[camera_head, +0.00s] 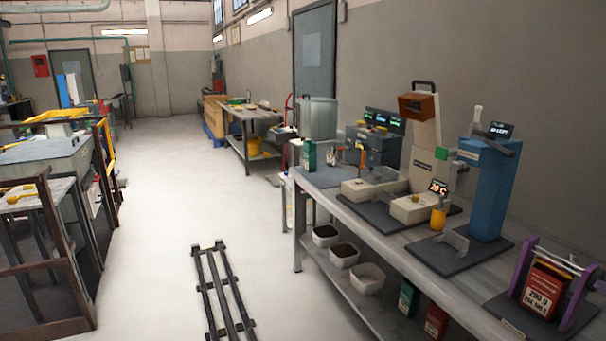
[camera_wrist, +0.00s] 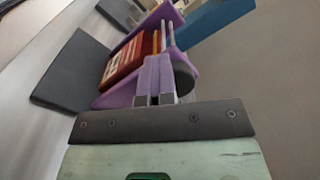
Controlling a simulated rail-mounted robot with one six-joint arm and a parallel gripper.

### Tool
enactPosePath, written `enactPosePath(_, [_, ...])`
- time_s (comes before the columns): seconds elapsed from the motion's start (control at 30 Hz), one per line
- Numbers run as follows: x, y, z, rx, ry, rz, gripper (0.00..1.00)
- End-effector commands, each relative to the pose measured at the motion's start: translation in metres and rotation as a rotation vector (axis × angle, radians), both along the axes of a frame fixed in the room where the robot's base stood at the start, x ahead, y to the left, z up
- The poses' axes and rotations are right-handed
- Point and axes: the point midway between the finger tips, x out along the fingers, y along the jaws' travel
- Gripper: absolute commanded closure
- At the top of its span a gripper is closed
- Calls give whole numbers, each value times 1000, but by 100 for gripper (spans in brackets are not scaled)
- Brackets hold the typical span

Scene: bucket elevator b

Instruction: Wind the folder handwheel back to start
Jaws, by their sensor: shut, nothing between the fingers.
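The folder is a purple-sided frame (camera_head: 527,270) on a dark base at the near right end of the bench. It holds a red bag (camera_head: 543,287) marked 200 g. In the wrist view the purple frame (camera_wrist: 122,92) and red bag (camera_wrist: 125,65) lie just beyond my gripper (camera_wrist: 156,72). The gripper's fingers are together and empty, close to the purple side plate. A dark grey rounded part (camera_wrist: 184,80), perhaps the handwheel, shows right beside the fingers, partly hidden. I cannot tell whether they touch it. The gripper does not show in the head view.
A blue machine (camera_head: 490,185) stands left of the folder, with a white-and-orange machine (camera_head: 425,140) farther along the bench (camera_head: 360,207). Several tubs, including a white one (camera_head: 367,277), sit on the lower shelf. The floor left of the bench is open, with a dark rail (camera_head: 222,290) on it.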

Motion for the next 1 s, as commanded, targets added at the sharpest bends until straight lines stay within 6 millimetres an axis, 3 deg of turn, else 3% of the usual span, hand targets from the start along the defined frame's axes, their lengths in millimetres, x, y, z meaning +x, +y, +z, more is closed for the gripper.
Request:
enactPosePath(0.03, [7, 1, 6, 1, -9, 5, 100])
enactPosePath(1.0, [13, -12, 23, 1, -9, 4, 100])
